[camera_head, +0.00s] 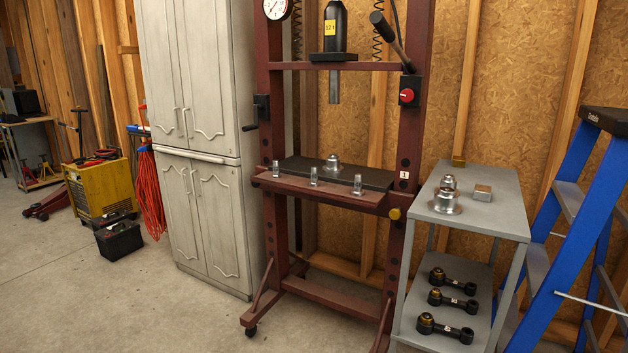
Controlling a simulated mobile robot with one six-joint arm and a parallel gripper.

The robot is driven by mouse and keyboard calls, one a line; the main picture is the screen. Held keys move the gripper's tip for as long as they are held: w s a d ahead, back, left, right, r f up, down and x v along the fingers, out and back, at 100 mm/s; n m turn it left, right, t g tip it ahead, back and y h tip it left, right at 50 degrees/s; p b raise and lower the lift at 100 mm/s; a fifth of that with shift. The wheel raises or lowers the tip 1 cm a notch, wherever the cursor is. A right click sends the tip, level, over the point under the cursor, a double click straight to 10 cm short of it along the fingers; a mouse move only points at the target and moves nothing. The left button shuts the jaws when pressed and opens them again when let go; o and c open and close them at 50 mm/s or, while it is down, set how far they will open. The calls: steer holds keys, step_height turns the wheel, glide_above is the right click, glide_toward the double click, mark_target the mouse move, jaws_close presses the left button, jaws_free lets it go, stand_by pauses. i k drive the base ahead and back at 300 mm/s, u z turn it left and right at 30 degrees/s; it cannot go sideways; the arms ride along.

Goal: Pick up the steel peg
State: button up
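Three small steel pegs stand upright in a row along the front rail of the dark red shop press: a left one (276,168), a middle one (314,176) and a right one (358,184). I cannot tell which of them the task means. They are spaced apart and nothing touches them from above. A round stepped metal part (332,162) sits on the dark press bed (300,168) behind them. My gripper is not in view.
The press frame (408,130) rises on both sides, with a ram (334,88) above the bed. A grey cart (500,212) with metal parts stands right, beside a blue ladder (570,200). A grey cabinet (205,215) stands left. The concrete floor in front is clear.

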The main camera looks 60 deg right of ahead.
mark_target(314, 182)
steer(key=z, duration=0.05)
steer(key=i, duration=0.9)
steer(key=u, duration=0.05)
